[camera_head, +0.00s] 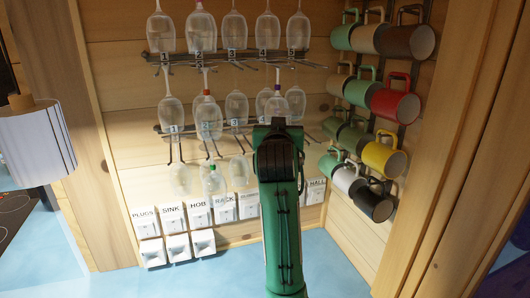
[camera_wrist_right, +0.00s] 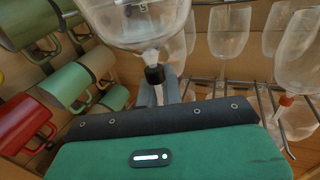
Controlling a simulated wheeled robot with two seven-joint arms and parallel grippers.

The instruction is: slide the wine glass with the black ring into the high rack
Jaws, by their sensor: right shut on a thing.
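My right gripper (camera_wrist_right: 160,88) is shut on the stem of the wine glass with the black ring (camera_wrist_right: 140,22), seen in the right wrist view. The black ring sits close to the fingers. That view is upside down relative to the head view, so the bowl hangs below the stem. In the head view my right wrist hides the fingers. A clear glass with a dark or purplish ring (camera_head: 277,106) shows just above it; I cannot tell whether it is the held one. The upper visible rack (camera_head: 182,56) has numbered tags. My left gripper is not in view.
A lower numbered rack (camera_head: 190,128) sits below. Glasses hang in rows, including one with a red ring (camera_head: 209,118). Mugs (camera_head: 388,105) hang on the right wall. Labelled switches (camera_head: 172,215) line the wall below. The blue counter (camera_head: 225,275) is mostly clear.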

